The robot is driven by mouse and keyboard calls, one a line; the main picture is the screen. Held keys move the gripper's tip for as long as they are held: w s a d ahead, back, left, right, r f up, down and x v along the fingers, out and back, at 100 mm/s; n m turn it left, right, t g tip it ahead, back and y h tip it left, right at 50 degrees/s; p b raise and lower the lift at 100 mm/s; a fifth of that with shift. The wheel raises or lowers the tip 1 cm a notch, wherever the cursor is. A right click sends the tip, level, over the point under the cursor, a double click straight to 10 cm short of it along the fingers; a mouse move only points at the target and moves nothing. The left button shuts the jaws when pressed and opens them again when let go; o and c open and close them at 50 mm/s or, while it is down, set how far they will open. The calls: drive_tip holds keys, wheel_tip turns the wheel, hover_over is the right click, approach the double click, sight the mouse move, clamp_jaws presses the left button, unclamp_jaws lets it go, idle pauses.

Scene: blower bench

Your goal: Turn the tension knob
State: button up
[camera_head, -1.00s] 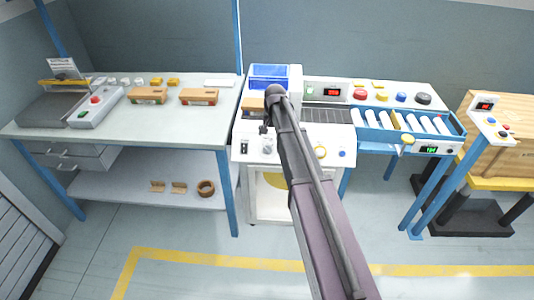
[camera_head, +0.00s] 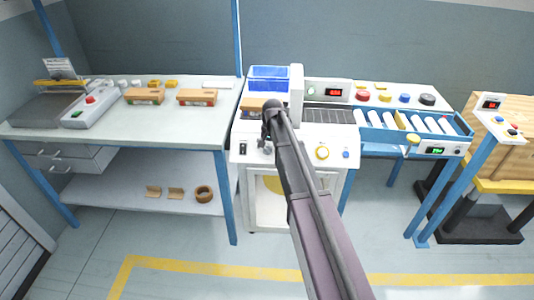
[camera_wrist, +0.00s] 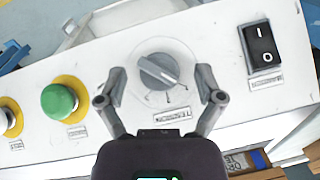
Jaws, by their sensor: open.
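The tension knob (camera_wrist: 158,71) is a round grey dial with a raised bar and printed marks around it, on the white front panel (camera_wrist: 214,58) of the machine. In the wrist view a label beside it reads TENSION. My gripper (camera_wrist: 160,82) is open, with one finger on each side of the knob and a visible gap to it on both sides. Whether the fingertips are level with the knob's face or above it, I cannot tell. In the head view my arm covers part of the panel, and the knob (camera_head: 264,149) shows only small beside it.
A black rocker switch (camera_wrist: 263,50) sits right of the knob in the wrist view. A green button (camera_wrist: 59,101) and a yellow-ringed button (camera_wrist: 8,118) sit to its left. In the head view a roller conveyor (camera_head: 425,123) adjoins the machine on the right and a workbench (camera_head: 150,120) on the left.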

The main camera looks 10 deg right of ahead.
drive_tip(key=shift+f, duration=0.3)
drive_tip(key=c, duration=1.1)
